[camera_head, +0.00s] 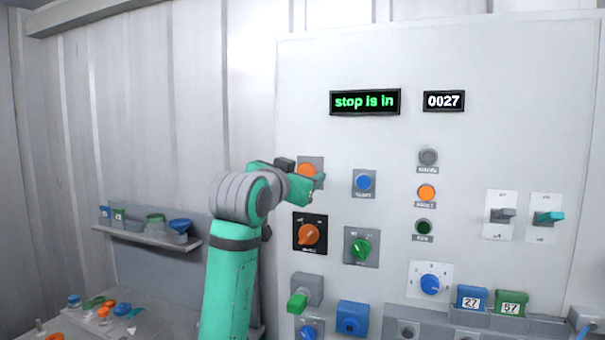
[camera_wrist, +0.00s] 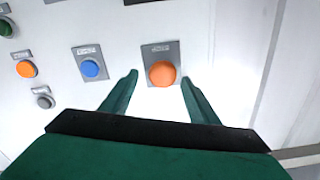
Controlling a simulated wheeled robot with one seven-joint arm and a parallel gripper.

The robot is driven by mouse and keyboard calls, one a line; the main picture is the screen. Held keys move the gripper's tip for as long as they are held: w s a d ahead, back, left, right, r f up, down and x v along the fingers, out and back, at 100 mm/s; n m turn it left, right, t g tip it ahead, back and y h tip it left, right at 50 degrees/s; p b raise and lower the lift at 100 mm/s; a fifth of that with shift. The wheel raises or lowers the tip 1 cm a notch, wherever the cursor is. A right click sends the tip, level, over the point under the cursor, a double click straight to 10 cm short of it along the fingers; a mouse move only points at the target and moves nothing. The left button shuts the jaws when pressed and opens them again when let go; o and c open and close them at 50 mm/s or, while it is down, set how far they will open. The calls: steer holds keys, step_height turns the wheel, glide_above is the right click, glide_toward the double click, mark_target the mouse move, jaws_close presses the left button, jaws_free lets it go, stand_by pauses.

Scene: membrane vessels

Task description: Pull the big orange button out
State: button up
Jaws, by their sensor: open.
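The big orange button (camera_head: 307,170) sits on a grey plate on the white panel, partly hidden behind my gripper in the head view. In the wrist view the orange button (camera_wrist: 162,73) shows as a round knob between and just beyond my fingertips. My gripper (camera_head: 300,178) is open and empty, with one green finger on each side of the button. In the wrist view its fingers (camera_wrist: 160,78) appear apart from the button. A display (camera_head: 365,102) on the panel reads "stop is in".
A blue button (camera_head: 364,182) is close to the right of the orange one. An orange rotary knob (camera_head: 309,234) and a green knob (camera_head: 361,248) are below. A shelf (camera_head: 150,236) with small vessels is at the left.

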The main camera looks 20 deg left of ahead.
steer(key=shift+w+a, duration=0.25)
steer(key=shift+w, duration=0.4)
